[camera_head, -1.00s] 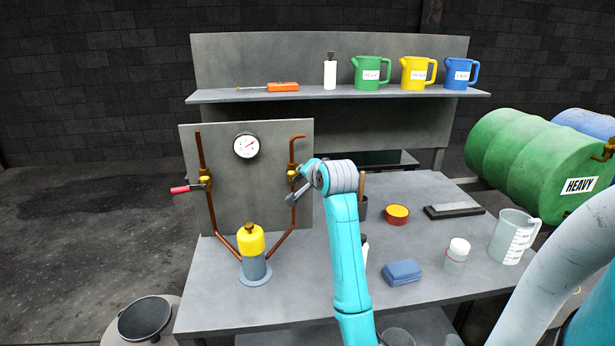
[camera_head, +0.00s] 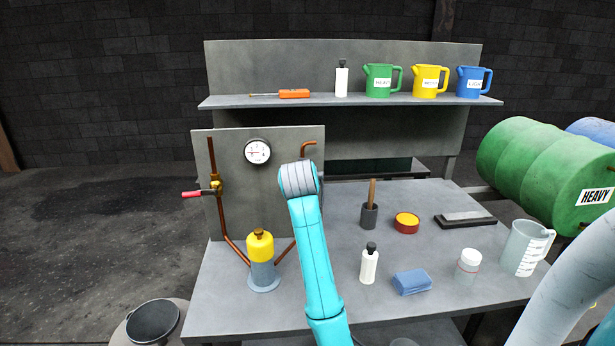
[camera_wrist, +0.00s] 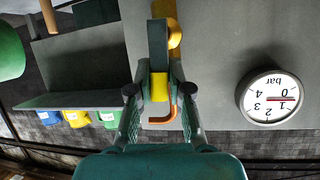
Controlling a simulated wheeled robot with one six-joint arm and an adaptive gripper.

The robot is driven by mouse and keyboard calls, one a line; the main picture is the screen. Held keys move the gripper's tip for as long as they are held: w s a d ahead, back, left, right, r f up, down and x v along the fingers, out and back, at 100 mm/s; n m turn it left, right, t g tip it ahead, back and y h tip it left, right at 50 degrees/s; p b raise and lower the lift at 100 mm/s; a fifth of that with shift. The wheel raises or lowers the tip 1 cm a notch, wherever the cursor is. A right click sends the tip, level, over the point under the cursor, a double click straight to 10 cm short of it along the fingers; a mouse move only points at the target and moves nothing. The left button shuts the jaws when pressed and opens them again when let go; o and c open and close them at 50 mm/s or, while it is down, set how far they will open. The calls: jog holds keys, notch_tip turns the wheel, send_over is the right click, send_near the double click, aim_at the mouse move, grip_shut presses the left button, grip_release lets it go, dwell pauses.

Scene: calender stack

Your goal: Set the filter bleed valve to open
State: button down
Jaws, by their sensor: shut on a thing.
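My gripper (camera_wrist: 159,80) is shut on a dark grey lever (camera_wrist: 157,42) with yellow parts, in the middle of the wrist view. A brass-yellow valve body (camera_wrist: 175,36) shows beside the lever, and a copper pipe end (camera_wrist: 160,122) is close by. In the head view my wrist hides this valve and my fingers, in front of the panel's right copper pipe (camera_head: 308,147). The pressure gauge (camera_head: 257,152) is on the panel to the left; its red needle also shows in the wrist view (camera_wrist: 269,98), near the low end of the scale.
A second valve (camera_head: 215,187) with a red handle (camera_head: 191,194) is on the left pipe. The yellow-topped filter (camera_head: 260,245) stands below the panel (camera_head: 235,200).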

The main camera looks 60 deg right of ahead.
jog(key=shift+w+a+n, duration=0.15)
jog(key=shift+n, duration=0.15)
jog(key=shift+f, duration=0.1)
jog(key=c, duration=1.1)
grip_release()
jog(key=v, duration=1.2)
jog(key=shift+w, duration=0.15)
